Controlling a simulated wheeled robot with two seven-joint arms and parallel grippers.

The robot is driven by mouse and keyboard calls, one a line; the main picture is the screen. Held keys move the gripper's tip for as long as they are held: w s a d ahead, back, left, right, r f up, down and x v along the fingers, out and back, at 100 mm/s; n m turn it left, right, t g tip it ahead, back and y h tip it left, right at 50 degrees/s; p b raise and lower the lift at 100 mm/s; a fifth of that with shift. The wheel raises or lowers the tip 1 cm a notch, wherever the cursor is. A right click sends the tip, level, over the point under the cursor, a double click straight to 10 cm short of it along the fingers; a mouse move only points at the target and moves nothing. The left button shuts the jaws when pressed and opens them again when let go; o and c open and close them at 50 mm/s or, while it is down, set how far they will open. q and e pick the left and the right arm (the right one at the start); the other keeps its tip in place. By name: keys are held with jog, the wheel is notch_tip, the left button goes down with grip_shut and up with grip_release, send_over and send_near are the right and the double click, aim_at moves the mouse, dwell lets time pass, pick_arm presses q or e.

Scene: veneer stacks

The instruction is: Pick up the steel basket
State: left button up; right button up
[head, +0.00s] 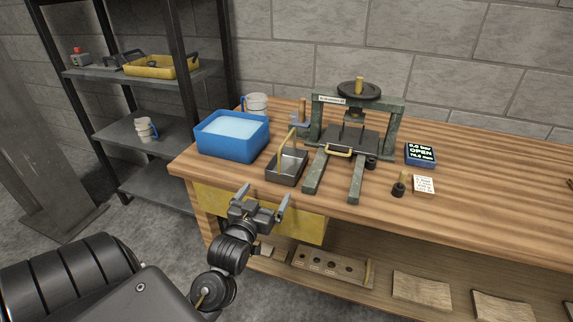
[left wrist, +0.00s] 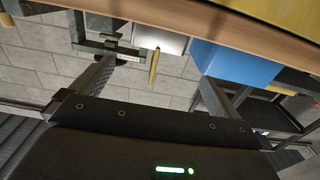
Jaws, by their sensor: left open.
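The steel basket (head: 287,168) is a small grey open-topped box on the bench top, with an upright brass-coloured handle (head: 289,151). It stands between the blue tub and the green press. My left gripper (head: 264,198) is open and empty in front of the bench edge, apart from the basket and nearer to me. In the left wrist view, a grey metal box (left wrist: 160,38) with a yellow bar (left wrist: 154,67) shows beyond the open fingers (left wrist: 153,85); it looks like the basket and its handle. My right gripper is not in view.
A blue tub (head: 231,135) stands left of the basket. A green press (head: 312,178) with a brass-handled plate stands close on its right. A display (head: 420,154), a note card (head: 424,184) and a small dark weight (head: 399,188) lie farther right. A dark shelf (head: 135,130) stands left.

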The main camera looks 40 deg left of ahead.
aim_at(278, 174)
pick_arm(q)
jog(key=x, duration=0.5)
jog(key=shift+w+a+p, duration=0.1)
jog(key=shift+w+p, duration=0.2)
jog(key=shift+w, duration=0.05)
jog(key=p+x, duration=0.1)
jog(key=x, duration=0.4)
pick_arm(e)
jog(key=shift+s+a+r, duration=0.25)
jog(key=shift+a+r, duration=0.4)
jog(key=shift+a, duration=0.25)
pick_arm(q)
jog(key=shift+c, duration=0.3)
jog(key=c, duration=1.5)
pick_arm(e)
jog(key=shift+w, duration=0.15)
